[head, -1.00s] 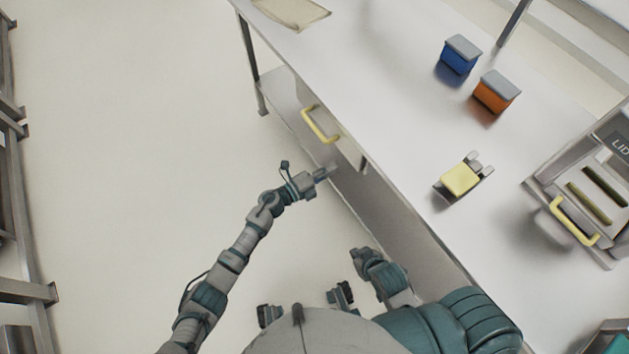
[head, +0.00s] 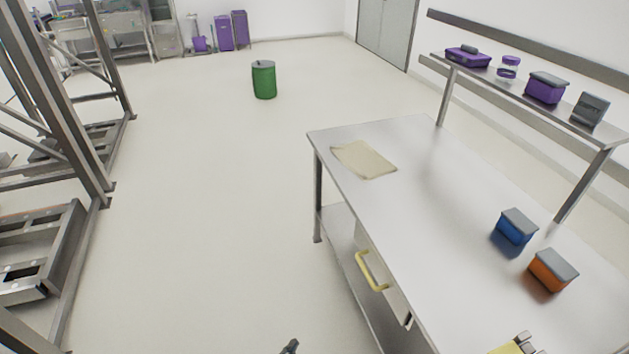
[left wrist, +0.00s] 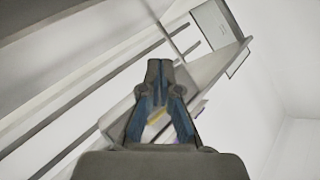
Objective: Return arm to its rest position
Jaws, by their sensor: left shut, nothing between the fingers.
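My left gripper (left wrist: 159,68) shows in the left wrist view with its fingertips together and nothing between them. In the head view only a small dark piece of my left arm (head: 290,347) shows at the bottom edge, left of the steel table (head: 400,220). The rest of that arm is out of the head view. My right gripper is not in view.
The table has a yellow drawer handle (head: 371,270), a beige cloth (head: 363,159), a blue bin (head: 515,227) and an orange bin (head: 552,270). A yellow object (head: 507,348) is cut off below. A green barrel (head: 264,80) stands on open floor. Metal racks (head: 60,110) stand left.

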